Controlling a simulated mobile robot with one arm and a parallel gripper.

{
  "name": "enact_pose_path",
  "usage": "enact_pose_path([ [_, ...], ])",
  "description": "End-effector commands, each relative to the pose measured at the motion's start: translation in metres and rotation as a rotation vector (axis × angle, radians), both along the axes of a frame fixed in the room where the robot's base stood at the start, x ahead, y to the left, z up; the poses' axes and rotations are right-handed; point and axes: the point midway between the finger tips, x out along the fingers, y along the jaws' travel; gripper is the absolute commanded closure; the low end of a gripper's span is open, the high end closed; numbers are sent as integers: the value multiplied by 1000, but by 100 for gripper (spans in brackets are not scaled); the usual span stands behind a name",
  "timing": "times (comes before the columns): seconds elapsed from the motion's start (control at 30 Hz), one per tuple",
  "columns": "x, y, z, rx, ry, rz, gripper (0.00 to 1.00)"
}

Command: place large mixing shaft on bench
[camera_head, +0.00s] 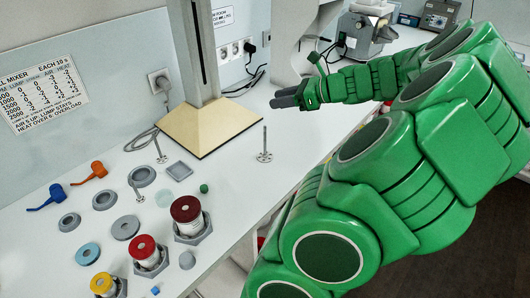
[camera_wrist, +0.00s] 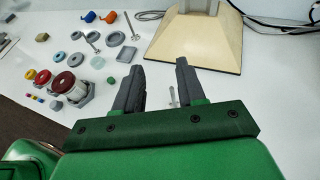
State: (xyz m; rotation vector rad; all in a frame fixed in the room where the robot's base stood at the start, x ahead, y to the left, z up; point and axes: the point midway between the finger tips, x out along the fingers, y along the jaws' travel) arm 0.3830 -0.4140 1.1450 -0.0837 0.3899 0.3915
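A grey metal mixing shaft (camera_head: 264,146) with a flat bladed foot stands upright on the white bench (camera_head: 300,150), alone to the right of the mixer stand. It looks like the largest of the shafts. In the wrist view a thin part of it (camera_wrist: 172,95) shows between my fingers, its lower part hidden by my gripper. Two other shafts, (camera_head: 160,150) and (camera_head: 136,188), stand at the left among the parts. My gripper (camera_head: 284,97) is above the bench, beyond and above the lone shaft. In the wrist view its fingers (camera_wrist: 160,70) are apart with nothing held.
The mixer stand's cream base (camera_head: 208,128) and column rise behind. Red-topped cups (camera_head: 187,212) and (camera_head: 146,252), grey rings (camera_head: 125,227) and a blue tool (camera_head: 47,197) crowd the left. Cables lie by the wall. Bench around the lone shaft is clear.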

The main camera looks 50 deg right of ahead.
Motion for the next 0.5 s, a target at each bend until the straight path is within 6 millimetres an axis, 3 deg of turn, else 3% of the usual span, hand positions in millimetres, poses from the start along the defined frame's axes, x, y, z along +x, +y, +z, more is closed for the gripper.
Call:
enact_pose_path([
  [0.5, -1, -2, -107, 14, -1, -8, 60],
])
